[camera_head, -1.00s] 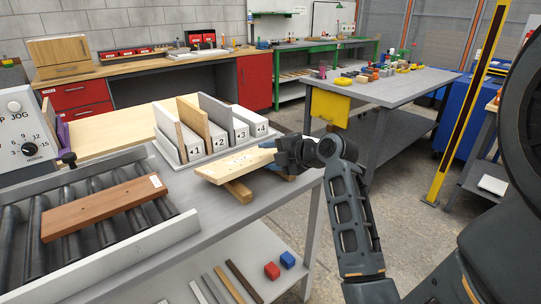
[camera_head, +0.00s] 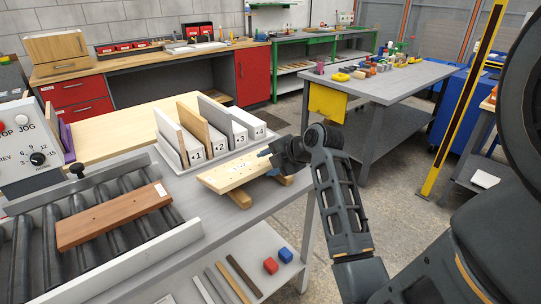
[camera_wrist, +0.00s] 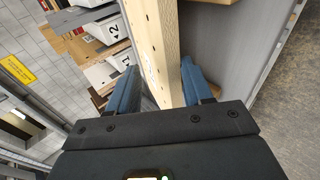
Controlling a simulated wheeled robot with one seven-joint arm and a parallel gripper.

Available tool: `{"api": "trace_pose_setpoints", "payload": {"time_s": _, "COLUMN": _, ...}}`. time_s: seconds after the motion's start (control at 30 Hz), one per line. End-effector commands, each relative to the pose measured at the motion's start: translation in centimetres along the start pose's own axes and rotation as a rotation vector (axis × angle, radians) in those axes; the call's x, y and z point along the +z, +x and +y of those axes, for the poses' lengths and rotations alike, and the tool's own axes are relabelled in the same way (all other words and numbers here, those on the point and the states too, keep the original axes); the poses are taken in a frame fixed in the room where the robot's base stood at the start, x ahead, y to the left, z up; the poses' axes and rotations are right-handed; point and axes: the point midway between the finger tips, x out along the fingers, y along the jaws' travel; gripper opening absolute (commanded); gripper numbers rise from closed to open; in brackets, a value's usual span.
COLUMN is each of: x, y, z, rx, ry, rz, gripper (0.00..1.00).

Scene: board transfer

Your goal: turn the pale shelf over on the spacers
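The pale shelf (camera_head: 232,176) is a light wooden board with small dark marks on its upper face. It lies over two wooden spacers, a near one (camera_head: 239,198) and a right one (camera_head: 286,180), on the grey bench. My gripper (camera_head: 268,154) is at the shelf's far right end. In the wrist view the shelf (camera_wrist: 171,48) runs between my blue fingers (camera_wrist: 160,88). The right finger looks close against it. A narrow strip shows by the left finger, so I cannot tell whether they grip it. The spacers' contact with the shelf is partly hidden.
White numbered bins (camera_head: 196,150) with upright boards stand just behind the shelf. A roller conveyor (camera_head: 95,260) with a reddish-brown board (camera_head: 115,214) lies to the left. Red (camera_head: 270,265) and blue (camera_head: 286,255) blocks sit on the lower shelf.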

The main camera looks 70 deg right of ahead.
Motion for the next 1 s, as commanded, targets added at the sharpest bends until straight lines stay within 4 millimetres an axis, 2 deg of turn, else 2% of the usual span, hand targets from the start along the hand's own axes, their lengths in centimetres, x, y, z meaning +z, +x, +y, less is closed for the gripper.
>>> {"api": "trace_pose_setpoints", "payload": {"time_s": 0.37, "x": -0.03, "y": -0.54, "z": 0.52, "rx": -0.137, "ry": -0.001, "rz": -0.01, "gripper": 0.49}}
{"api": "trace_pose_setpoints", "payload": {"time_s": 0.6, "x": -0.02, "y": -0.58, "z": 0.29, "rx": -0.329, "ry": -0.003, "rz": -0.023, "gripper": 0.49}}
{"api": "trace_pose_setpoints", "payload": {"time_s": 1.0, "x": -0.01, "y": -0.86, "z": 0.07, "rx": -0.356, "ry": 0.0, "rz": -0.025, "gripper": 0.49}}
